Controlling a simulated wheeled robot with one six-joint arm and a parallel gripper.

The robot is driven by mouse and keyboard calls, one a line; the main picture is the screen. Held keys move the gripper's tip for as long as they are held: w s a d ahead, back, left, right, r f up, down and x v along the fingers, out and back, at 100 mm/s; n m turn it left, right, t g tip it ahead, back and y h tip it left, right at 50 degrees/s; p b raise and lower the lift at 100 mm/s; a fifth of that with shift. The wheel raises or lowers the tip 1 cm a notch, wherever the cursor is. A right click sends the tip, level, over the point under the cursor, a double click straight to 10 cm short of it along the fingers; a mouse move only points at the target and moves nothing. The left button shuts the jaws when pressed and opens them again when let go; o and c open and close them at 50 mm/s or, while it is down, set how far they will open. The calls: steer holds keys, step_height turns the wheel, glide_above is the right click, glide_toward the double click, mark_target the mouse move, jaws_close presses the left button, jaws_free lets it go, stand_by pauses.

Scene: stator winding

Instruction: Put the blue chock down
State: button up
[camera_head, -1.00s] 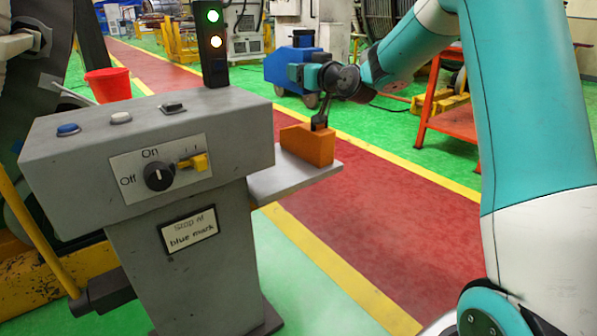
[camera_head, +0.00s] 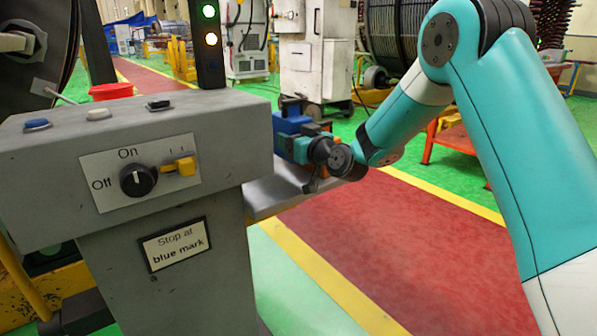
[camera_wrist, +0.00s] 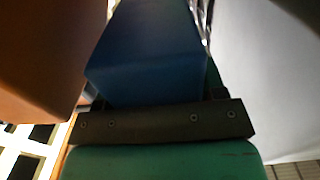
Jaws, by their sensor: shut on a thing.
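The blue chock (camera_wrist: 145,55) shows in the wrist view as a dark blue block just beyond the dark bar of my gripper (camera_wrist: 160,100). My gripper is shut on it; the fingertips are not clearly seen. In the head view my gripper (camera_head: 312,184) is low beside the grey console, over the grey shelf (camera_head: 268,200) on its right side. An orange block (camera_wrist: 35,50) stands close on the left in the wrist view.
The grey console (camera_head: 225,200) with knob and buttons stands left of my gripper and hides part of the shelf. A pale surface (camera_wrist: 270,80) is close on the right in the wrist view. Red floor (camera_head: 400,250) lies clear to the right.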

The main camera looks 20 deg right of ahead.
steer(key=shift+f+b, duration=1.1)
steer(key=shift+f, duration=2.05)
steer(key=shift+f, duration=0.15)
steer(key=o, duration=1.4)
steer(key=shift+f, duration=0.1)
